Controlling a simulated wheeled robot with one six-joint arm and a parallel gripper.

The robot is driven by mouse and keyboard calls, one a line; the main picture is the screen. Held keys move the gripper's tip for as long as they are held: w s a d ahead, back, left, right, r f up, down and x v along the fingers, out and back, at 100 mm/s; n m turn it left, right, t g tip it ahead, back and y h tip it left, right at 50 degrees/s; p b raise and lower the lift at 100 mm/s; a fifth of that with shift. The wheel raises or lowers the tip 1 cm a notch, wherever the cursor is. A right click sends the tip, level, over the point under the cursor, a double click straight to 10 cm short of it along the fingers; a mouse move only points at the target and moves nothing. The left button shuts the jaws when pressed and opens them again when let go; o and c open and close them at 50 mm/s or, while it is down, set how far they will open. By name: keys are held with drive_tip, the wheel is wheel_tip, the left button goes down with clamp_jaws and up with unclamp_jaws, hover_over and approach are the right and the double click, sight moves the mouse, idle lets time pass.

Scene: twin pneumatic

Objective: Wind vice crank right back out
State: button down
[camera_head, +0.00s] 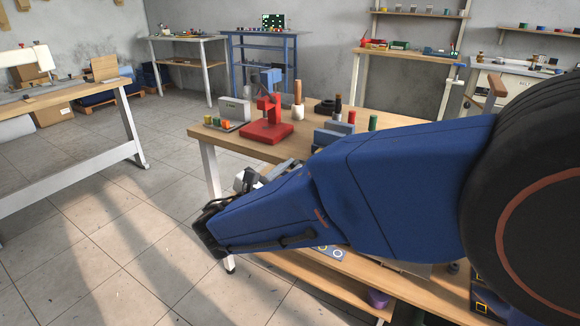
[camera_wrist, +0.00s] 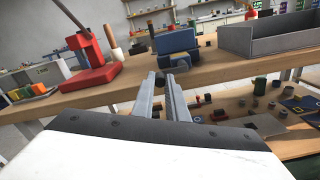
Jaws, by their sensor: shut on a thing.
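The blue vice (camera_wrist: 178,42) stands at the front edge of the wooden table in the wrist view. In the head view, its blue-grey body (camera_head: 328,136) shows just above my arm. My gripper (camera_wrist: 163,78) is in front of the vice and a little below it, its two long grey fingers pointing toward it. The fingers are close together, shut on a small dark part at their tips, which seems to be the vice crank. The crank is mostly hidden by the fingers, and its angle cannot be told. In the head view my arm covers the crank.
A red press (camera_head: 267,122) stands on the table (camera_head: 214,134) left of the vice, with a grey box (camera_head: 235,110) beside it. A grey open tray (camera_wrist: 262,38) is to the right in the wrist view. A lower shelf (camera_wrist: 297,146) holds small parts. Floor at left is clear.

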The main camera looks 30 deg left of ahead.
drive_tip(key=shift+f+n, duration=0.35)
drive_tip(key=shift+n, duration=0.65)
drive_tip(key=c, duration=1.7)
unclamp_jaws()
drive_tip(key=shift+c, duration=0.2)
drive_tip(key=shift+s, duration=0.15)
drive_tip(key=s+a, duration=0.1)
drive_tip(key=s, duration=1.6)
drive_tip(key=shift+a, duration=0.15)
drive_tip(key=shift+s, duration=0.1)
